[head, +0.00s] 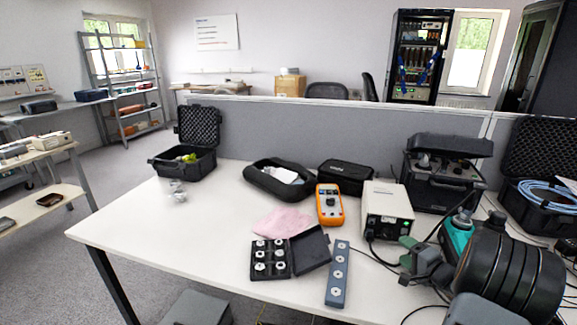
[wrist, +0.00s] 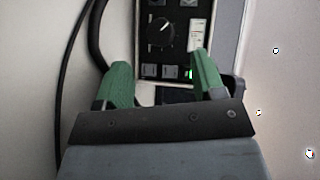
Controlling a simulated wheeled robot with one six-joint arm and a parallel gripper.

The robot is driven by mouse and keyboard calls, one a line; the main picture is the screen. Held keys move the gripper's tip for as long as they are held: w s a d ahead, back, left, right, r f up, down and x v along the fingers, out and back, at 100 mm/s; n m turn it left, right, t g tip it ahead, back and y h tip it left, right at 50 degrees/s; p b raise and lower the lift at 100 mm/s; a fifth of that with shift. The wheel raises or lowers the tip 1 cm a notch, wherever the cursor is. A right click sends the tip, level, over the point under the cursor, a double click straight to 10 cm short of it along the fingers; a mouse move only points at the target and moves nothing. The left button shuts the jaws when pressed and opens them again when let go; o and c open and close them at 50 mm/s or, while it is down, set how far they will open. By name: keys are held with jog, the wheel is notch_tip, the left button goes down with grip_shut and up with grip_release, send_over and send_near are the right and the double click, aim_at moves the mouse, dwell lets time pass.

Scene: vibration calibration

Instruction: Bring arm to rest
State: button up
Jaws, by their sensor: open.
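My gripper (head: 406,261) is at the right of the white table (head: 170,235) in the head view, just in front of the pale instrument box (head: 388,198). In the wrist view my gripper (wrist: 162,68) has its two green fingers spread, with nothing held between them. Beyond the fingers is a dark panel (wrist: 177,28) with a black knob, buttons and a small green light. It looks like the front of the pale box. My arm stretches in from the lower right of the head view. Whether the fingers touch the panel cannot be told.
An orange multimeter (head: 330,204), a pink cloth (head: 283,222), an open box of metal pieces (head: 270,259) and a grey block (head: 338,274) lie left of my gripper. A black instrument case (head: 440,185) stands behind. Cables run nearby. The table's left part is mostly clear.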

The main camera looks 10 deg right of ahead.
jog(key=s+a+r+n+g+y+p, duration=0.2)
jog(key=a+r+n+g+p, duration=0.3)
jog(key=a, duration=0.6)
jog(key=s+a+r+n+g+y+p, duration=0.2)
jog(key=a+r+n+g+y+p, duration=0.15)
jog(key=a+r, duration=0.55)
jog(key=s+a+r+n+g+h+p, duration=0.2)
jog(key=s+a+r+h+p, duration=0.2)
jog(key=s, duration=0.2)
jog(key=s+a+r+n+g+h+p, duration=0.1)
jog(key=s+a+r+n+h+p, duration=0.2)
jog(key=s, duration=0.4)
notch_tip(320, 180, up, 2)
jog(key=shift+a+r+n+g+h+p, duration=0.15)
jog(key=shift+a+n+g+h+p, duration=0.2)
jog(key=shift+a+h+p, duration=0.55)
jog(key=shift+s+d, duration=0.1)
jog(key=shift+d, duration=0.05)
